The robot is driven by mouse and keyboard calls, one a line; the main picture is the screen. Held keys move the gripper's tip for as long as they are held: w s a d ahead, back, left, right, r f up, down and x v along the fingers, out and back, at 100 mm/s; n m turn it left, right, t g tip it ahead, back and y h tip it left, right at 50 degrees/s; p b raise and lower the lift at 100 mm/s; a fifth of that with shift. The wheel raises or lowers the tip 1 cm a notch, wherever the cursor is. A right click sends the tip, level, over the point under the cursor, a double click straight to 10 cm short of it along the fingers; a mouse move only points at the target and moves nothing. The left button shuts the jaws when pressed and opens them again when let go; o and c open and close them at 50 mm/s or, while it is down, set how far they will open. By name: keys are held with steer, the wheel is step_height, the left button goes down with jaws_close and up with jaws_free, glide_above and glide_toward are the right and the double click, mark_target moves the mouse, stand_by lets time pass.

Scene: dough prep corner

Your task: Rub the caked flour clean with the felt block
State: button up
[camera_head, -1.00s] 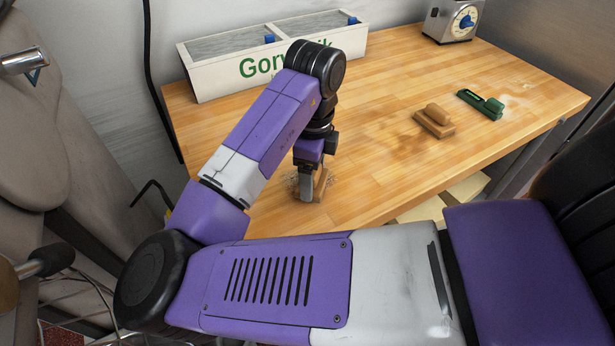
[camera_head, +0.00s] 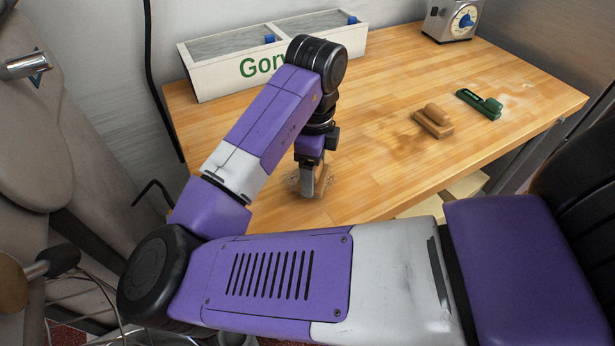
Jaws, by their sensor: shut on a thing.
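My gripper (camera_head: 309,190) points down at the front-left part of the wooden table, shut on a brown block (camera_head: 322,181). The fingers hide most of this block, so I cannot tell its working face or whether it is the felt one. It is at or just above the wood, over a greyish-brown patch of marks (camera_head: 296,181). To the right, a tan block with a rounded handle (camera_head: 433,121) and a green block (camera_head: 480,103) lie on the table. A pale, whitish patch (camera_head: 513,98) lies beside the green block, and a brown smear (camera_head: 408,141) lies by the tan block.
The wooden table (camera_head: 380,90) has free room in its middle. A white two-bay bin with green lettering (camera_head: 220,77) stands along the back left. A metal dial device (camera_head: 452,20) stands at the back right. The table's front edge is close to my gripper.

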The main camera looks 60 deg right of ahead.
mark_target(329, 169)
steer(key=shift+s+d+p, duration=0.3)
steer(key=shift+s+d, duration=0.25)
steer(key=shift+d, duration=0.25)
steer(key=shift+s+d+p, duration=0.25)
steer(key=shift+s+d, duration=0.25)
steer(key=shift+d, duration=0.25)
steer(key=shift+f, duration=0.25)
steer(key=shift+f+b, duration=0.35)
steer(key=shift+b, duration=0.15)
steer(key=shift+f, duration=0.1)
steer(key=shift+d, duration=0.1)
steer(key=shift+s+d+r+p, duration=0.2)
steer(key=shift+s+d+p, duration=0.15)
steer(key=shift+s+d, duration=0.35)
steer(key=shift+d, duration=0.25)
